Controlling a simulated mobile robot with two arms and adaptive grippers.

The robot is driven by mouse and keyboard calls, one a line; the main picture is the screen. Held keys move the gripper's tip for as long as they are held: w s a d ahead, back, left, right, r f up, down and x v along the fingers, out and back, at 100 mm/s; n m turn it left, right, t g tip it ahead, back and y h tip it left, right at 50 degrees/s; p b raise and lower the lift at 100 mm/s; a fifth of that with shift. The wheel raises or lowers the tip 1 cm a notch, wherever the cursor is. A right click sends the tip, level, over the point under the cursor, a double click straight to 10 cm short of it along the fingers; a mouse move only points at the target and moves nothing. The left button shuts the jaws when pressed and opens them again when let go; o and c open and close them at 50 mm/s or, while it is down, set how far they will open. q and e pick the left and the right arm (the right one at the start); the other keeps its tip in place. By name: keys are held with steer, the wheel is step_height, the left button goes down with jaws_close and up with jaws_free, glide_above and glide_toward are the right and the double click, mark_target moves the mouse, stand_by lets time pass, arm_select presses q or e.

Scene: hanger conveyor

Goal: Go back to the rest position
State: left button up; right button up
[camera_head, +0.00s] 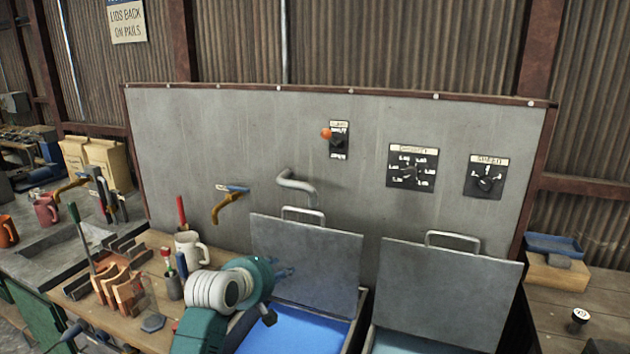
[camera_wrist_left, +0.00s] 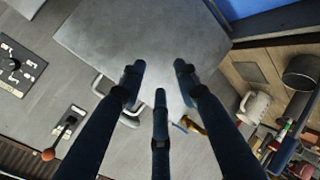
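My left arm comes up from the bottom of the head view. Its left gripper (camera_head: 284,271) is in front of the raised grey lid (camera_head: 305,255) of the left bin, above the blue bin interior (camera_head: 290,330). In the left wrist view, the left gripper (camera_wrist_left: 158,74) has its three dark fingers spread apart with nothing between them. The same lid (camera_wrist_left: 135,35) shows beyond the fingertips. I cannot tell whether the fingers touch anything. My right gripper is in neither view.
A grey panel (camera_head: 250,130) behind carries an orange-knobbed lever (camera_head: 327,133), two dials (camera_head: 412,166) and a bent pipe hook (camera_head: 298,186). A second bin lid (camera_head: 445,290) stands open on the right. A white mug (camera_head: 190,248) and tools crowd the bench left of my arm.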

arm_select(q)
steer(key=s+a+f+m+g+y, duration=0.1)
steer(key=s+a+f+m+g, duration=0.15)
steer(key=s+f, duration=0.7)
steer(key=s+a+f+m+g+y, duration=0.1)
steer(key=s+a+f+m, duration=0.25)
steer(key=s+f, duration=0.6)
steer(key=s+a+f+m+g+y, duration=0.15)
steer(key=s+m, duration=0.25)
steer(key=s, duration=1)
steer(key=s+a+f+m+g, duration=0.1)
steer(key=s+a+m+g, duration=0.15)
steer(key=s, duration=1.15)
step_height(320, 180, down, 29)
steer(key=s+g+b, duration=0.2)
steer(key=b, duration=0.2)
steer(key=s+a+f+m+b, duration=0.1)
steer(key=s+a+f+b, duration=0.1)
steer(key=s+f, duration=1.5)
step_height(320, 180, down, 3)
steer(key=shift+a+f+g+b, duration=0.1)
steer(key=shift+a+g+b, duration=0.25)
steer(key=shift+g, duration=0.1)
